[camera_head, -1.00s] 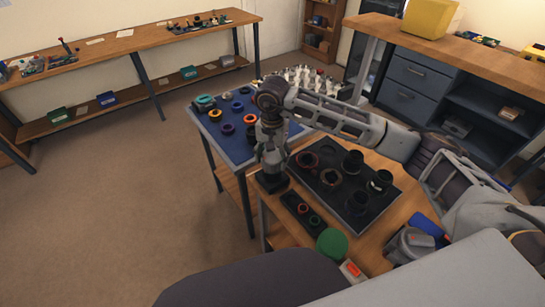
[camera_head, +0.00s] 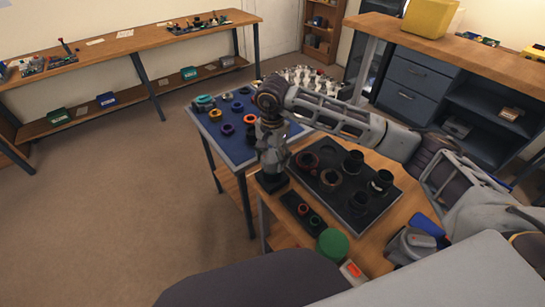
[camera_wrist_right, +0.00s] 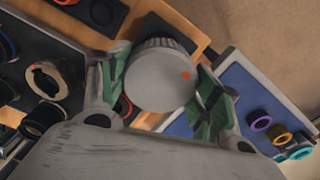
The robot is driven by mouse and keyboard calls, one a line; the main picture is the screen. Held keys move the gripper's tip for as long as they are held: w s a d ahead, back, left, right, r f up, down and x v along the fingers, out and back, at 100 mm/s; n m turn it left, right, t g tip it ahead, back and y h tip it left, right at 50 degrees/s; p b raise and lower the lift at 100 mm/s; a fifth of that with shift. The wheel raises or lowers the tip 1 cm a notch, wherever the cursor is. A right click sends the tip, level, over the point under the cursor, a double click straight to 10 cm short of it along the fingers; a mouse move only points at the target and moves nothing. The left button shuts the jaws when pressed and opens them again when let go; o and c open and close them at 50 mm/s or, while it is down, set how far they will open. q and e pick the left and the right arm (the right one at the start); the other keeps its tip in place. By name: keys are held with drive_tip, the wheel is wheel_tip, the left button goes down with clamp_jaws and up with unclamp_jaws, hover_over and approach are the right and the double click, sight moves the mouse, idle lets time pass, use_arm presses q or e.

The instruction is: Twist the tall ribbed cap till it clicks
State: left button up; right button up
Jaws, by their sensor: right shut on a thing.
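The tall ribbed cap (camera_wrist_right: 158,80) shows in the right wrist view as a round grey cap with a flat face, a ribbed edge and an orange-red dot. My right gripper (camera_head: 272,170) points down at the near left corner of the wooden table. Its two green-padded fingers are on either side of the cap in the wrist view, shut on it. In the head view the gripper hides most of the cap, above a dark square base (camera_head: 270,183). My left gripper is not in view.
A dark tray (camera_head: 352,213) with several black lens barrels and rings lies right of the gripper. A small dark strip (camera_head: 302,211) with coloured rings and a green round thing (camera_head: 332,243) are nearer. A blue mat (camera_head: 236,152) with several coloured rings lies behind.

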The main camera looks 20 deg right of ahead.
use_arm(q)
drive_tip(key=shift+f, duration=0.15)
use_arm(e)
drive_tip(key=shift+m, duration=0.8)
drive_tip(key=o, duration=0.9)
drive_tip(key=shift+r, duration=1.15)
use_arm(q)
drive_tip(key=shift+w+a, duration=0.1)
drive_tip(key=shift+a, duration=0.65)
use_arm(e)
drive_tip(key=shift+r, duration=2.85)
